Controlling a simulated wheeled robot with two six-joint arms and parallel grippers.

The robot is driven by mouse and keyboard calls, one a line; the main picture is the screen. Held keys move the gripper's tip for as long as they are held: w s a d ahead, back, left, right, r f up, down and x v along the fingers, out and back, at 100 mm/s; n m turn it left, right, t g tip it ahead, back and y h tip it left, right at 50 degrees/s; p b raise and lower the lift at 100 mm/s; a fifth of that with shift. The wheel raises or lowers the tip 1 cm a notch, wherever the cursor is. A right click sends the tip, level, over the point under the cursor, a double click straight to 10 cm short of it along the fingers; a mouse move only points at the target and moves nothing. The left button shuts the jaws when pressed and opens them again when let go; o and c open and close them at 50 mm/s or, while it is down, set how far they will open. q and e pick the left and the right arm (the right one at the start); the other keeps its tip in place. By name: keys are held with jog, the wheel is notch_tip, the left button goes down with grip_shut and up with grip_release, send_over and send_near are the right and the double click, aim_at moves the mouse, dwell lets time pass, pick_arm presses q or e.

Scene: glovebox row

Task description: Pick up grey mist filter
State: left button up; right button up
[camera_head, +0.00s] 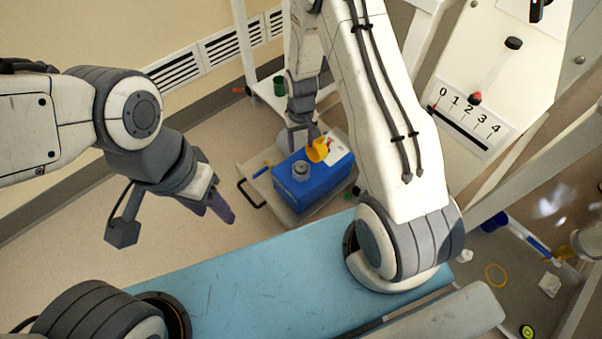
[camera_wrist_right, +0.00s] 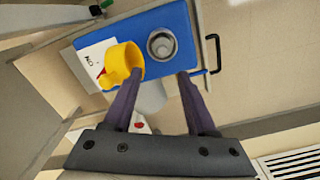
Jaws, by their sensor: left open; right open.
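A light grey cylinder (camera_wrist_right: 150,98), which looks like the grey mist filter, shows between and beyond my right gripper's fingers in the right wrist view. In the head view it is a pale shape (camera_head: 287,141) partly behind that gripper, at the far side of a blue box (camera_head: 322,186). My right gripper (camera_head: 299,143) is open and empty, pointing down just above that area; its fingers also show in the right wrist view (camera_wrist_right: 160,82). I cannot tell whether they touch the cylinder. My left gripper (camera_head: 217,208) is open and empty, away to the left.
A yellow mug-like part (camera_head: 317,150) sits close beside my right gripper. A grey round fitting (camera_head: 300,170) tops the blue box, on a tray (camera_head: 255,178) with a black handle. A blue bench top (camera_head: 250,275) lies in front. A numbered scale panel (camera_head: 466,118) stands right.

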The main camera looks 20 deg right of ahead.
aim_at(301, 163)
notch_tip(301, 163, down, 3)
jog(key=shift+r+b, duration=0.1)
jog(key=shift+b, duration=0.2)
jog(key=f+b, duration=0.1)
jog(key=f, duration=0.1)
jog(key=s+f+b, duration=0.1)
jog(key=f, duration=0.2)
jog(key=shift+a+f, duration=0.1)
jog(key=shift+a, duration=0.1)
grip_shut()
dwell(1.0)
